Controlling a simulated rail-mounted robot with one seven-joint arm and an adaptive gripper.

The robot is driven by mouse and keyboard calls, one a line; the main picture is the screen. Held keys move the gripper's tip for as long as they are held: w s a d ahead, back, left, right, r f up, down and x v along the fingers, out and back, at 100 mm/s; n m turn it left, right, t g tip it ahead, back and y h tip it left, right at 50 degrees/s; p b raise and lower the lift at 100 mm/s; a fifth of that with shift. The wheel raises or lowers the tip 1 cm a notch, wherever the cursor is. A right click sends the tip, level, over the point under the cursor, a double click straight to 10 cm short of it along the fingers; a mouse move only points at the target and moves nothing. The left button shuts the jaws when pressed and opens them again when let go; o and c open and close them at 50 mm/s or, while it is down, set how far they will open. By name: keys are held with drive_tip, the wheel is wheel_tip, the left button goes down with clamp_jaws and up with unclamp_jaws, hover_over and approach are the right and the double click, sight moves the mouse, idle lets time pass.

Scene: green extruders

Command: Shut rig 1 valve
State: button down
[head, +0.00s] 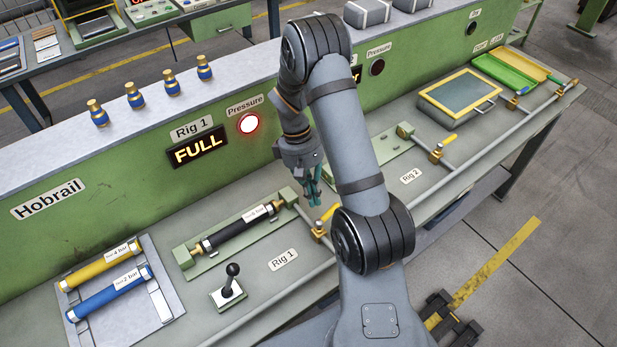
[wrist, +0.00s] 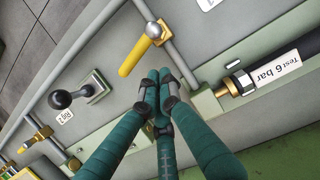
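The rig 1 valve has a brass body (head: 319,230) and a yellow lever (head: 328,212), on the thin pipe near the Rig 1 label. In the wrist view the yellow lever (wrist: 135,57) points away from its silver pivot (wrist: 154,30), roughly crosswise to the thin pipe (wrist: 182,70). My gripper (head: 315,190) is above the bench, just behind the lever in the head view. In the wrist view its teal fingers (wrist: 153,88) come together at the tips, with nothing seen between them. They are close to the lever's free end; I cannot tell whether they touch.
The Rig 1 display (head: 197,149) reads FULL and its pressure lamp (head: 249,123) is lit. A black tube (head: 238,231) marked 6 bar lies in the rig 1 holder. A black-knobbed lever (head: 231,285) stands in front. The rig 2 valve (head: 437,152) is to the right.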

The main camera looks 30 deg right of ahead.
drive_tip(key=w+a+v, duration=0.1)
drive_tip(key=w+v, duration=0.1)
drive_tip(key=v, duration=0.9)
drive_tip(key=shift+a+f, duration=0.15)
drive_tip(key=shift+a, duration=0.05)
drive_tip(key=shift+w, duration=0.1)
drive_tip(key=s+d+f, duration=0.1)
drive_tip(key=s+f, duration=0.1)
drive_tip(key=f, duration=0.1)
drive_tip(key=s+d+f, duration=0.1)
drive_tip(key=s+f, duration=0.1)
drive_tip(key=f, duration=0.2)
drive_tip(key=s+d+f+b, duration=0.1)
drive_tip(key=s+f, duration=0.1)
drive_tip(key=f, duration=0.1)
drive_tip(key=shift+s+f, duration=0.25)
drive_tip(key=shift+s+d, duration=0.15)
drive_tip(key=shift+d, duration=0.25)
drive_tip(key=shift+a, duration=0.1)
